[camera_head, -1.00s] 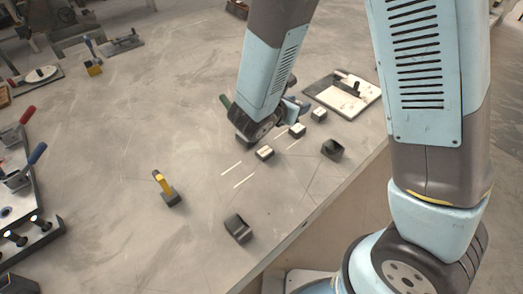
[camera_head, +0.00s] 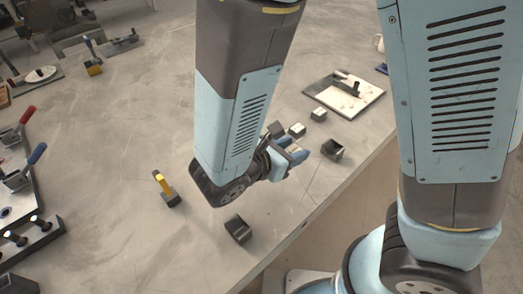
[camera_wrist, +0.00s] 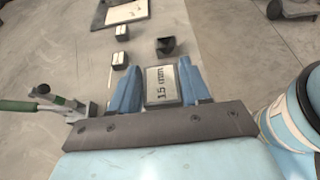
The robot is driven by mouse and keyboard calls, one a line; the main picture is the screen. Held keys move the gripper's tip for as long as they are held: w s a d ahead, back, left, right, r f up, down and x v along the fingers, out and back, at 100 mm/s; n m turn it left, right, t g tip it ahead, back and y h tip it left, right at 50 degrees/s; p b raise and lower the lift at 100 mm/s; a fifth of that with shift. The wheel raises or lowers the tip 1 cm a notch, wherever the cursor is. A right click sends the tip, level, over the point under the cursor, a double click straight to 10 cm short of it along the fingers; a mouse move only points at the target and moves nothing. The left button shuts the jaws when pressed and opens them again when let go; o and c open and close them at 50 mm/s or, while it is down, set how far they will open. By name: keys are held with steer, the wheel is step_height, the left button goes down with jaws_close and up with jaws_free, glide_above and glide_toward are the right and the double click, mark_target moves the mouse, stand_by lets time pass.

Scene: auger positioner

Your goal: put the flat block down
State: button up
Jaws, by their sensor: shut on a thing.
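The flat block (camera_wrist: 161,85) is a pale plate with a dark edge, marked "15 mm". In the wrist view it sits between the two blue fingers of my gripper (camera_wrist: 160,66), which is shut on it. In the head view my gripper (camera_head: 289,152) is low over the table's right side, partly behind my arm. The block cannot be made out there. Whether it touches the tabletop is hard to tell.
Two small pale-topped blocks (camera_head: 297,130) (camera_head: 318,114) and a dark open box (camera_head: 332,149) stand beyond my gripper. Another dark box (camera_head: 237,229) is nearer. A green-handled clamp (camera_wrist: 40,98) is at left in the wrist view. The table's edge (camera_head: 335,199) runs close by.

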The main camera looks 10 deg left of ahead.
steer(key=w+a+f, duration=0.2)
steer(key=w, duration=0.1)
steer(key=w+a+f, duration=0.2)
steer(key=w+f, duration=0.1)
steer(key=w+a+f, duration=0.3)
steer(key=w, duration=0.1)
steer(key=shift+w+f, duration=0.1)
steer(key=shift+w+a+f, duration=0.3)
steer(key=shift+w+f, duration=0.2)
steer(key=shift+f, duration=0.2)
steer(key=shift+w+a+f, duration=0.1)
steer(key=shift+w+f, duration=0.1)
steer(key=shift+f, duration=1.35)
steer(key=shift+f, duration=0.1)
steer(key=o, duration=1.2)
steer(key=shift+f, duration=0.1)
